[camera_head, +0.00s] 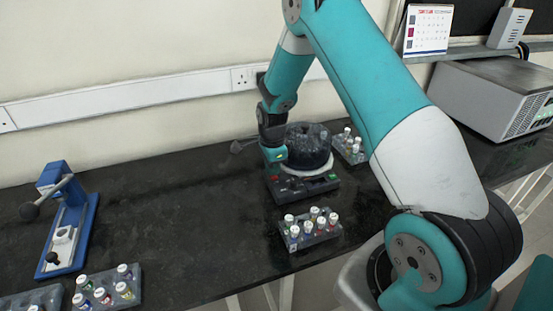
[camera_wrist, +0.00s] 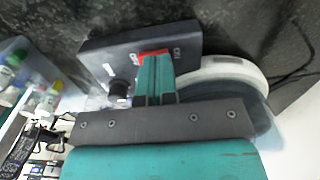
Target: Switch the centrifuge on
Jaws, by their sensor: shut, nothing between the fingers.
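The centrifuge (camera_head: 318,188) stands on the black bench, with a dark grey base, a white ring and a round, see-through dark lid. My gripper (camera_head: 274,155) is at its left side in the head view, pointing down towards the base. In the wrist view the two teal fingers of my gripper (camera_wrist: 155,65) are shut with nothing between them. Their tips are at a red switch (camera_wrist: 147,54) on the centrifuge panel (camera_wrist: 105,48) and partly cover it. I cannot tell whether they touch it or which way it is set. A black knob (camera_wrist: 119,88) is beside the fingers.
A rack of capped vials (camera_head: 310,240) stands just in front of the centrifuge, another (camera_head: 352,150) behind it to the right. A blue lever press (camera_head: 70,225) and more vial racks (camera_head: 108,292) are at left. A grey machine (camera_head: 490,95) is far right. The bench's left middle is clear.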

